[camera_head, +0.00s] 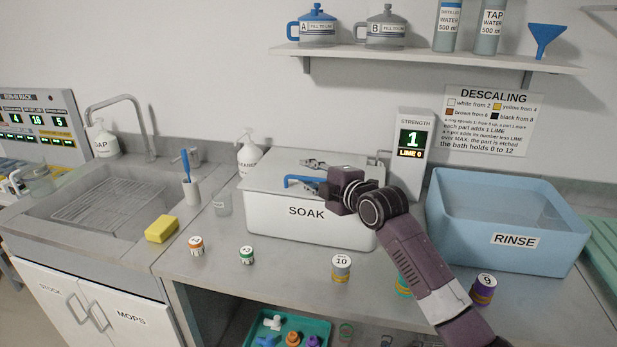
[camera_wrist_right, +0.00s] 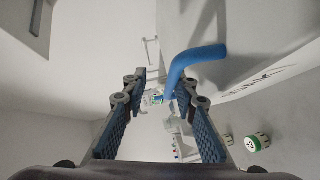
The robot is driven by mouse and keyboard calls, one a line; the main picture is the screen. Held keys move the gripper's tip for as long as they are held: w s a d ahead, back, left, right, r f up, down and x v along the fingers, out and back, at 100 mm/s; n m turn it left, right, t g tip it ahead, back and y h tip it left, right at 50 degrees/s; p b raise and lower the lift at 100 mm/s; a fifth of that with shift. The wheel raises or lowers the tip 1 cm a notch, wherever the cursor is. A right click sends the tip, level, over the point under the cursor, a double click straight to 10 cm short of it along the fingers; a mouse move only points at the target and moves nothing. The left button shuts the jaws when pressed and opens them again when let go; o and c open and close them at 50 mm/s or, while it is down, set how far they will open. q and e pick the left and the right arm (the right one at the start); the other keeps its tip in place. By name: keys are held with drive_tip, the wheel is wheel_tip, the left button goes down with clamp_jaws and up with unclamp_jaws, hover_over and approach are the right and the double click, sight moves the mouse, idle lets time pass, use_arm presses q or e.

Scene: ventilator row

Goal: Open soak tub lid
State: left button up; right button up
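The white soak tub (camera_head: 275,215), labelled SOAK, stands on the counter with its grey lid (camera_head: 262,170) lying closed on top. A blue bar handle (camera_head: 298,180) sits on the lid; it also shows in the right wrist view (camera_wrist_right: 190,62). My right gripper (camera_head: 314,170) is over the lid at the handle, reaching in from the right. In the right wrist view its fingers (camera_wrist_right: 160,90) are apart, with the handle's near part by the right-hand fingertip; I cannot tell whether they touch. My left gripper is not in view.
A blue RINSE tub (camera_head: 465,215) stands to the right, and a strength display (camera_head: 411,148) behind. Several small numbered jars, including jar 10 (camera_head: 341,268), line the counter's front. A sink (camera_head: 110,205) and yellow sponge (camera_head: 161,229) are left. A shelf (camera_head: 430,60) hangs above.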

drive_tip(key=shift+s+d+r+p, duration=0.15)
drive_tip(key=shift+d+r+p, duration=0.15)
drive_tip(key=shift+d, duration=0.45)
drive_tip(key=shift+s+d+r+p, duration=0.15)
drive_tip(key=shift+d+r, duration=0.2)
drive_tip(key=shift+d, duration=0.4)
drive_tip(key=shift+s+d+r+p, duration=0.1)
drive_tip(key=shift+s+d+r, duration=0.2)
drive_tip(key=shift+d, duration=0.5)
drive_tip(key=shift+s+d+r+p, duration=0.15)
drive_tip(key=shift+d+r, duration=0.2)
drive_tip(key=shift+d, duration=0.5)
drive_tip(key=shift+s+d+r+p, duration=0.15)
drive_tip(key=shift+d+r, duration=0.2)
drive_tip(key=shift+d, duration=0.45)
